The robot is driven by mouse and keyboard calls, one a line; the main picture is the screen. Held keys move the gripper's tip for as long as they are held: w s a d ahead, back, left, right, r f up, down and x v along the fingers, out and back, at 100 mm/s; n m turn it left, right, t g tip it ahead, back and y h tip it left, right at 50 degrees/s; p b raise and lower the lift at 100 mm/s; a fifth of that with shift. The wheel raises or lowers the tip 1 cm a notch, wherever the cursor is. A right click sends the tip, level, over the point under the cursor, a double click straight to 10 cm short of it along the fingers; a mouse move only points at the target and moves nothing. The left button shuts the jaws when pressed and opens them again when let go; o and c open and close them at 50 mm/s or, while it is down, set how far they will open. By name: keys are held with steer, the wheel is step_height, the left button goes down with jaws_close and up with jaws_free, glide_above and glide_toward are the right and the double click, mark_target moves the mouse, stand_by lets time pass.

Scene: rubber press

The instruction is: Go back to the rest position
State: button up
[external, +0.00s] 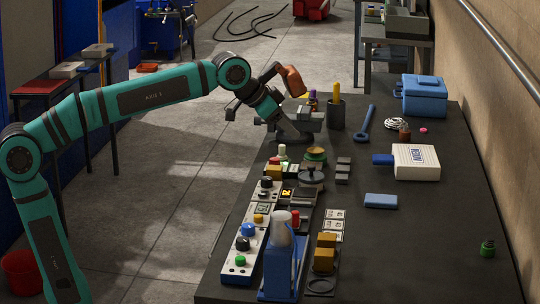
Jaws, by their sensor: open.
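My teal and black arm reaches in from the left, its elbow high above the floor and its wrist bent down at the table's far left part. My gripper (290,128) is at the end of the wrist, over a grey vise (312,121), and is open. Its fingers are small and dark against the vise, and I cannot tell whether they touch it. I see nothing held in it. A brown-orange part (292,81) shows just above the wrist.
The dark table (440,240) carries a control panel (262,222), a blue press (281,265), a dark cup (336,114), a blue wrench (365,124), a white box (415,162) and a blue toolbox (424,96). The table's right front is mostly clear. Open floor lies to the left.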

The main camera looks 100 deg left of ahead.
steer(key=s+d+f+m+t+h, duration=0.1)
steer(key=s+d+f+t, duration=0.1)
steer(key=s+d, duration=0.4)
steer(key=s+d+f+m+t+h, duration=0.1)
steer(key=s+d+f+t, duration=0.2)
steer(key=d, duration=0.9)
steer(key=s+d+f+m+t+h, duration=0.2)
steer(key=s+d+f+t, duration=0.1)
steer(key=s+d, duration=0.6)
steer(key=shift+s+d+f+t, duration=0.15)
steer(key=shift+s+d+t, duration=0.1)
steer(key=shift+t, duration=0.55)
steer(key=shift+w, duration=0.1)
stand_by(1.0)
